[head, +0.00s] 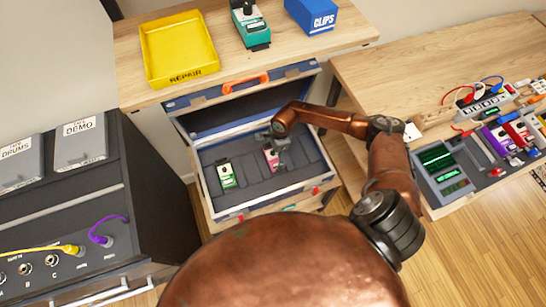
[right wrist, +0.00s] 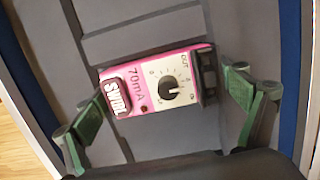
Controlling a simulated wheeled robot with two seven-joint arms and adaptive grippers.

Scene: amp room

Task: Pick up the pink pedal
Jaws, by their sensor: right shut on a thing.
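In the right wrist view the pink pedal (right wrist: 135,72) has a white knob panel, a black knob and the labels "SWIRL" and "70mA". My right gripper (head: 279,148) reaches over the drawer and is shut on the pink pedal. Its green fingers (right wrist: 165,110) stand at the pedal's two ends. I cannot tell whether the pedal is lifted off the drawer floor. My left gripper is not in view.
A green pedal (head: 227,174) lies left of the pink one in the drawer. Above are a yellow REPAIR tray (head: 180,48), a teal pedal (head: 250,24) and a blue CLIPS box (head: 312,14). A workbench (head: 400,75) with devices stands at right, a dark cabinet (head: 150,190) at left.

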